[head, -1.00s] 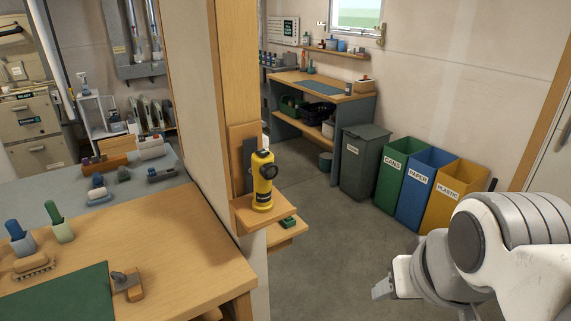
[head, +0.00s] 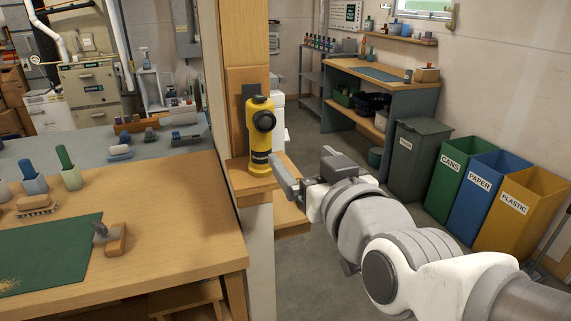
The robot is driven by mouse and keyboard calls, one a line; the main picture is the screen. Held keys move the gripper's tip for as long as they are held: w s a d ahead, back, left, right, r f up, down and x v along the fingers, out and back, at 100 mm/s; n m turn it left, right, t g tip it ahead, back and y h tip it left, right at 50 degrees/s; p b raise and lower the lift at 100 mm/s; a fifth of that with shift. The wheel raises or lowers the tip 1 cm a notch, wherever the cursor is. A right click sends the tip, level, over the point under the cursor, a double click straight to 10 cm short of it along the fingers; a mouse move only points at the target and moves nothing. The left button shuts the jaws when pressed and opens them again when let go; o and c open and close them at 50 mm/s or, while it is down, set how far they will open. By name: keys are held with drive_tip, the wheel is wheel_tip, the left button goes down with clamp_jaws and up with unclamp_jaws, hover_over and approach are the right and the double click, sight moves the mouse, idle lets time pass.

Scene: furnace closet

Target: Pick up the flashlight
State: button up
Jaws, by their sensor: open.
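The yellow flashlight (head: 260,140), with a black lens end near its top, stands upright on a small wooden shelf (head: 248,187) fixed to a wooden post. My gripper (head: 299,168) is open just to the right of the flashlight. Its two fingers point toward the post and shelf. The nearer finger seems close to the flashlight's lower part, but I cannot tell whether they touch. Nothing shows between the fingers.
A wooden workbench (head: 170,222) with a green mat (head: 48,255), brushes and bottles stands at the left. A wooden post (head: 247,45) rises behind the flashlight. Labelled bins, among them a green one (head: 452,180), stand at the right. Open floor lies below my arm.

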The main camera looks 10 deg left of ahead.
drive_tip(key=a+y, duration=0.1)
drive_tip(key=p, duration=0.5)
approach(270, 127)
drive_tip(key=x, duration=0.2)
drive_tip(key=w+p, duration=0.1)
drive_tip(key=p, duration=0.2)
drive_tip(key=w+a+p, duration=0.1)
drive_tip(key=p, duration=0.1)
drive_tip(key=shift+w+a+t+p, duration=0.1)
drive_tip(key=shift+a+t+p, duration=0.2)
drive_tip(key=shift+p, duration=0.1)
drive_tip(key=shift+p+x, duration=0.7)
drive_tip(key=shift+x, duration=1.65)
drive_tip(key=shift+a+p+x, duration=0.15)
drive_tip(key=shift+p+x, duration=0.15)
drive_tip(key=shift+x, duration=1.05)
drive_tip(key=shift+a+p+x, duration=0.15)
drive_tip(key=shift+p+x, duration=0.1)
drive_tip(key=shift+x, duration=1.1)
drive_tip(key=shift+s+f, duration=0.15)
drive_tip(key=shift+s, duration=0.1)
clamp_jaws()
